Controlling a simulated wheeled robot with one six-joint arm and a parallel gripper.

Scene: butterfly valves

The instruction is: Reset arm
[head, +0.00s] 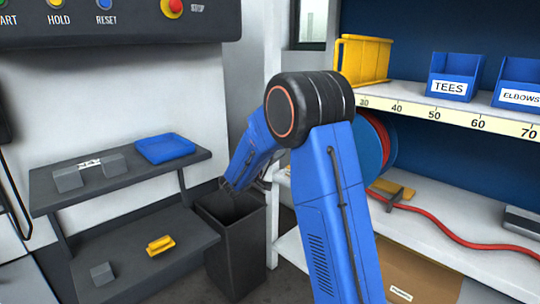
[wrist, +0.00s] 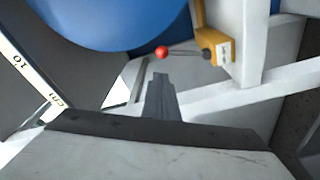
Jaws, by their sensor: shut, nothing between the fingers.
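My blue arm (head: 325,160) rises from the bottom of the head view, bends at a dark joint and points down to the left. Its far end is above and behind the dark bin, and the gripper tips cannot be made out there. In the wrist view my gripper (wrist: 160,82) shows as narrow grey fingers, close together and empty. A red-knobbed lever (wrist: 163,52) on a yellow bracket (wrist: 213,42) lies beyond the fingertips, apart from them.
A dark open bin (head: 235,250) stands below the arm's end. Right is a white shelf (head: 450,113) with blue bins and a yellow bin (head: 365,60). A red hose (head: 445,225) lies below.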

